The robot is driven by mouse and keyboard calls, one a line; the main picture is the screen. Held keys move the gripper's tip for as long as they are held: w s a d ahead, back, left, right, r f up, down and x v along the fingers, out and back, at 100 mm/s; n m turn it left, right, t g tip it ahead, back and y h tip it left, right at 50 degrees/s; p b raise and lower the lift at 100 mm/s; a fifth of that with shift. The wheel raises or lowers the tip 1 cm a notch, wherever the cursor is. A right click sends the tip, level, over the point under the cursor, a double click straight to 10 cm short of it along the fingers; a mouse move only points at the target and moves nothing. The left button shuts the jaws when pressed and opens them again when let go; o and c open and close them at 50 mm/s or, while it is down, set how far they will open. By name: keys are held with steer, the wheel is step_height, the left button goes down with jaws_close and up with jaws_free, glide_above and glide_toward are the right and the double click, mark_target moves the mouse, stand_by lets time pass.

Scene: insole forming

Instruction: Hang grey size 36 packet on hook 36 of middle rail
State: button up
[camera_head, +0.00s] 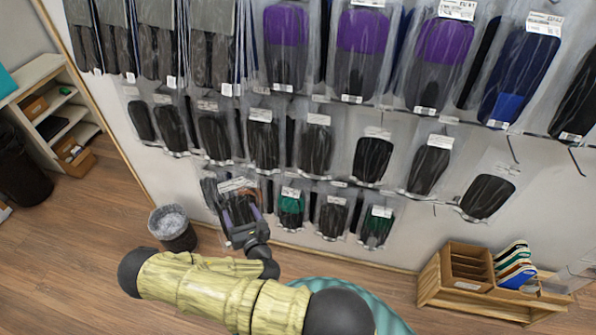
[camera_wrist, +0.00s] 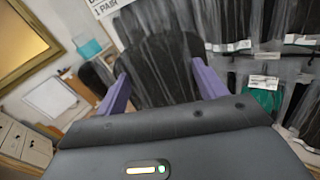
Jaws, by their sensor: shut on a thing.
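My gripper (camera_head: 245,222) is in front of the left end of the bottom row of packets. It is shut on a clear packet with dark grey insoles (camera_head: 238,203) and a white label on top. In the wrist view the packet (camera_wrist: 160,65) stands between the two purple fingers (camera_wrist: 162,88), and part of its label reads "1 PAIR". Its size number is not readable. The middle rail's row of dark insole packets (camera_head: 317,140) hangs above and to the right of my gripper. Hook numbers are too small to read, and most hooks are hidden by packets.
Purple, blue and grey packets (camera_head: 285,45) fill the top row. Green and dark packets (camera_head: 291,207) hang right beside the held one. A bare hook (camera_head: 513,152) shows at the right. A bin (camera_head: 172,230) and a wooden box (camera_head: 465,280) stand on the floor.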

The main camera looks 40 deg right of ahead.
steer(key=d+r+m+g+h+b, duration=0.3)
steer(key=d+m+h, duration=0.2)
steer(key=d, duration=0.5)
steer(key=d+r+m+g+h+b, duration=0.2)
steer(key=d+r+m+g+h, duration=0.2)
steer(key=d, duration=0.7)
steer(key=shift+w+d+m+h+b, duration=0.2)
steer(key=shift+m+h+b, duration=0.2)
steer(key=shift+m+h, duration=0.3)
steer(key=shift+w+d, duration=0.1)
steer(key=shift+d, duration=0.05)
steer(key=shift+f+b+x, duration=0.2)
steer(key=shift+b+x, duration=0.35)
steer(key=shift+x, duration=1.85)
steer(key=shift+f+b+x, duration=0.2)
steer(key=shift+b+x, duration=0.35)
steer(key=shift+x, duration=1.85)
steer(key=shift+w, duration=0.1)
